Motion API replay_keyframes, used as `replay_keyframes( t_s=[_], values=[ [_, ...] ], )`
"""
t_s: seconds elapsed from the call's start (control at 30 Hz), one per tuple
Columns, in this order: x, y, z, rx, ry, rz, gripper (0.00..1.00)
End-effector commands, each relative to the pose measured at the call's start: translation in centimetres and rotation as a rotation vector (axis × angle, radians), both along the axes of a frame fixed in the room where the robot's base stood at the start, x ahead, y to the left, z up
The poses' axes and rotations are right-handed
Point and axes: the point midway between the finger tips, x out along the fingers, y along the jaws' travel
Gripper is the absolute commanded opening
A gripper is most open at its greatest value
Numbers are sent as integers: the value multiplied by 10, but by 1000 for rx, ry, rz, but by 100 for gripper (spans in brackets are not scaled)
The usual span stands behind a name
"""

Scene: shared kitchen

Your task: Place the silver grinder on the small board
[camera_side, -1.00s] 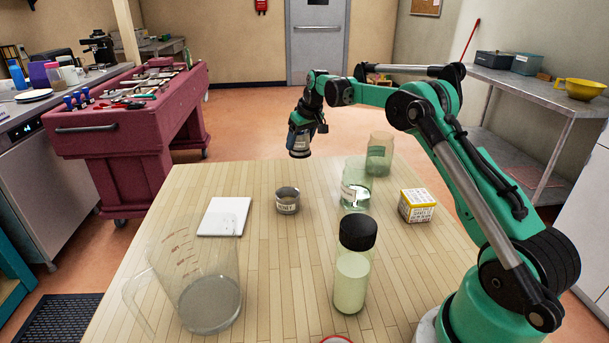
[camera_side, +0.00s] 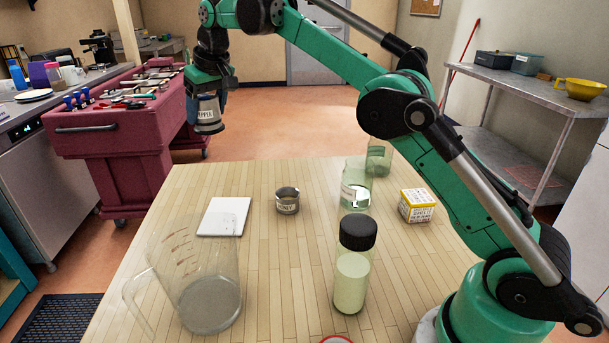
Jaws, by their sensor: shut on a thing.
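The silver grinder (camera_side: 208,112), with a label reading "PEPPER" in part, is held upright in the air by my gripper (camera_side: 207,90). My gripper is shut on its upper part, which is mostly hidden. The small board (camera_side: 225,216) is a white square lying flat at the left of the wooden table. The grinder shows above the board in the picture, clear of it and not touching anything below. How far behind the board it is, I cannot tell exactly.
A red tool cart (camera_side: 120,140) stands behind left.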

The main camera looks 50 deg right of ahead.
Motion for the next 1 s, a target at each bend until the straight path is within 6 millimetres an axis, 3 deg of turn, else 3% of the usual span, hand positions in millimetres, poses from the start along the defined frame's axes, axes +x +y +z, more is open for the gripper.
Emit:
replay_keyframes(
  t_s=[0.17,0.63,1.0],
  values=[
    [-3,-1,-22,0,0,-1,0],
    [-2,-1,-133,0,0,-1,0],
    [-1,-1,-179,0,0,-1,0]
  ],
)
